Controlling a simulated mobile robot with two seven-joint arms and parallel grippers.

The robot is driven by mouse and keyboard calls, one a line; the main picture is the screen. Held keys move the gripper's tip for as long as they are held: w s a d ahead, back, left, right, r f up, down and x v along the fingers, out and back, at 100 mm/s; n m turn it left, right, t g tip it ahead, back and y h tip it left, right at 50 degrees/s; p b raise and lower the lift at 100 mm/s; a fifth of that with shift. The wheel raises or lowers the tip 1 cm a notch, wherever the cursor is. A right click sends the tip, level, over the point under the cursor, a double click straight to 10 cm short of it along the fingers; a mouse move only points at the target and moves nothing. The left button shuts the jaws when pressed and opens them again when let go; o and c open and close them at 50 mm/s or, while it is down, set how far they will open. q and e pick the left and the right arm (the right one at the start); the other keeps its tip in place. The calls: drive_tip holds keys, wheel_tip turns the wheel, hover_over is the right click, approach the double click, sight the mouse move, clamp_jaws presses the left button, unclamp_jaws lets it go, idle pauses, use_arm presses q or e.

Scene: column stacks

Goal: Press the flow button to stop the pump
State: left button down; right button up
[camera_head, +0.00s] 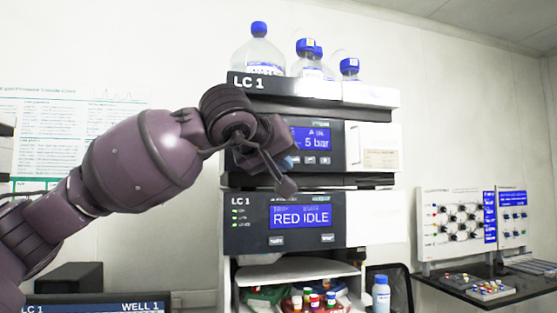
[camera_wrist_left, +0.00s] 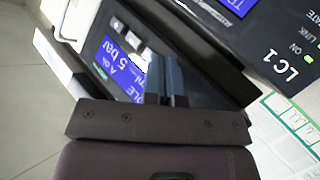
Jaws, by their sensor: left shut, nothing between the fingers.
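The pump module (camera_head: 338,135) is the upper unit of the LC 1 stack. Its blue display (camera_head: 312,138) reads "5 bar", and the display also shows in the left wrist view (camera_wrist_left: 118,62). A row of small buttons (camera_head: 311,160) sits under the display; they also show in the wrist view (camera_wrist_left: 133,38). Their labels are too small to read. My left gripper (camera_head: 288,163) is shut and empty in front of the pump's panel, by the left end of the button row. Its blue-grey fingers (camera_wrist_left: 165,82) hide part of the panel. I cannot tell whether they touch it. My right gripper is out of view.
Bottles (camera_head: 259,55) stand on the top tray (camera_head: 300,90). A panel with knobs (camera_head: 458,220) is on the right. A poster (camera_head: 70,140) hangs at left.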

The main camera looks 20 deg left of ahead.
use_arm(q)
drive_tip(key=s+d, duration=0.2)
drive_tip(key=s, duration=0.2)
drive_tip(key=shift+s+d, duration=0.1)
drive_tip(key=shift+d, duration=0.3)
idle(0.4)
idle(1.4)
